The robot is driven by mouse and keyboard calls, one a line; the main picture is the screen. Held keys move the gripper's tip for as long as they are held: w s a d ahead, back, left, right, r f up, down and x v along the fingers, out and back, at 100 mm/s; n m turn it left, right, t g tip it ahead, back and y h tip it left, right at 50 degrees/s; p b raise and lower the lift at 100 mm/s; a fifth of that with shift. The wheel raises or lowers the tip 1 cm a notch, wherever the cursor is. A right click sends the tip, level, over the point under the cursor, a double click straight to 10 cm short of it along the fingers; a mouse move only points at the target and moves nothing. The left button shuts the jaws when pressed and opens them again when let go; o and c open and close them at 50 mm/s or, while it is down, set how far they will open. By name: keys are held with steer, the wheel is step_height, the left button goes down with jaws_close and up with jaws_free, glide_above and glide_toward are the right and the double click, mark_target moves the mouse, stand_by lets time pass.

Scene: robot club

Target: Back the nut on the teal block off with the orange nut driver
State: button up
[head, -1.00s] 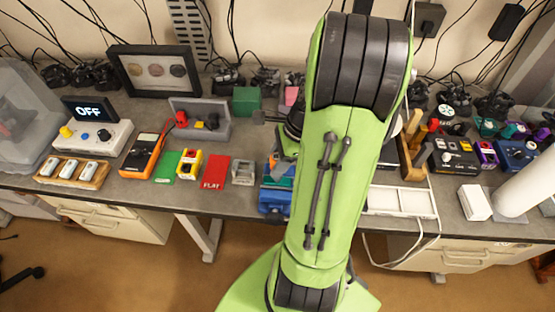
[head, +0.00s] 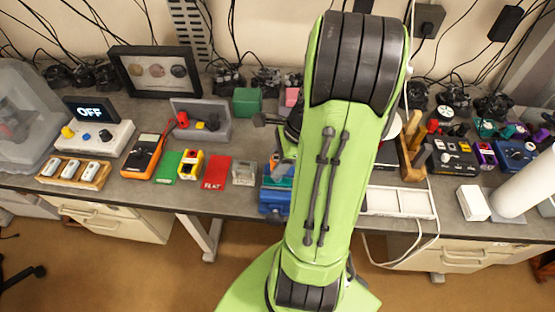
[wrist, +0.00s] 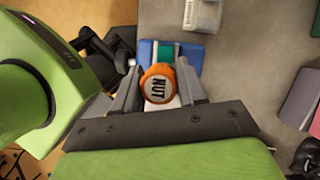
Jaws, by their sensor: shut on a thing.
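The orange nut driver (wrist: 152,71), seen end-on with NUT on its cap, is between the two grey fingers of my gripper (wrist: 158,88), which is shut on it. Past it in the wrist view is a blue vise-like holder (wrist: 190,53) with a strip of the teal block (wrist: 165,51) in it. The driver's lower end and the nut are hidden behind its cap, so I cannot tell whether they touch. In the head view the blue holder (head: 273,201) stands at the bench's front edge, partly behind my arm.
Left of the holder are a grey block (head: 243,172), a red FLAT card (head: 215,171) and a yellow-and-red block (head: 190,165). A white tray (head: 400,201) lies to the right, partly behind my arm. Little bench is free around the holder.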

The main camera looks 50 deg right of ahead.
steer(key=shift+f+p, duration=0.3)
steer(key=shift+f, duration=0.2)
stand_by(1.4)
steer(key=o, duration=0.9)
steer(key=shift+o, duration=0.2)
